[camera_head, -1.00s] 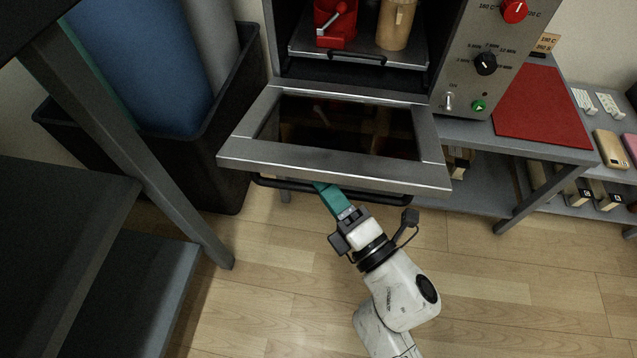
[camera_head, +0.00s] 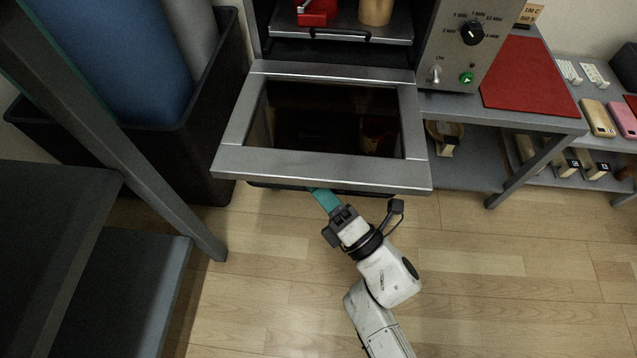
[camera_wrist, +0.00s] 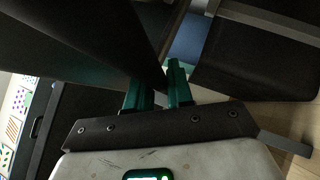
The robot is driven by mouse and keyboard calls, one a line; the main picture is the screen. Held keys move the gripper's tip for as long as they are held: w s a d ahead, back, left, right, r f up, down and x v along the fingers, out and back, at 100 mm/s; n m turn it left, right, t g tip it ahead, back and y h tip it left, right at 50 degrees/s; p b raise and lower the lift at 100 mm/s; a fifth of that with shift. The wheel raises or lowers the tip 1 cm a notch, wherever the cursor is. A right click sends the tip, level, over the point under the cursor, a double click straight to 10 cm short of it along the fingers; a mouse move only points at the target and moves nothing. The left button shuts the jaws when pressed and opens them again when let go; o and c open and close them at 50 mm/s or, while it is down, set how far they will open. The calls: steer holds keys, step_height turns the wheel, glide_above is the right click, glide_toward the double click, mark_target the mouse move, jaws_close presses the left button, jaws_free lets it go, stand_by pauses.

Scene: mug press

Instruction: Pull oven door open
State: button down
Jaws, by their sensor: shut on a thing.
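The oven door (camera_head: 320,168) hangs folded down in front of the oven, a grey metal frame around a dark window. Its black handle (camera_head: 265,186) runs under the front edge and is mostly hidden in the head view. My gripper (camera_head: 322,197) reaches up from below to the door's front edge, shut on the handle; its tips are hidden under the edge. In the wrist view my gripper's green fingers (camera_wrist: 158,85) stand close together against a large dark surface, and the handle cannot be made out clearly.
Inside the oven, a tray (camera_head: 345,52) carries a red press (camera_head: 316,12) and a tan mug (camera_head: 375,10). A black bin (camera_head: 215,130) with rolls stands left, beside a dark table leg (camera_head: 150,180). A shelf table with a red mat (camera_head: 525,75) stands right. The wooden floor in front is clear.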

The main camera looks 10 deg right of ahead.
steer(key=c, duration=1.1)
jaws_free()
steer(key=p+v, duration=0.2)
steer(key=v, duration=0.9)
steer(key=shift+p, duration=0.35)
steer(key=shift+w, duration=0.15)
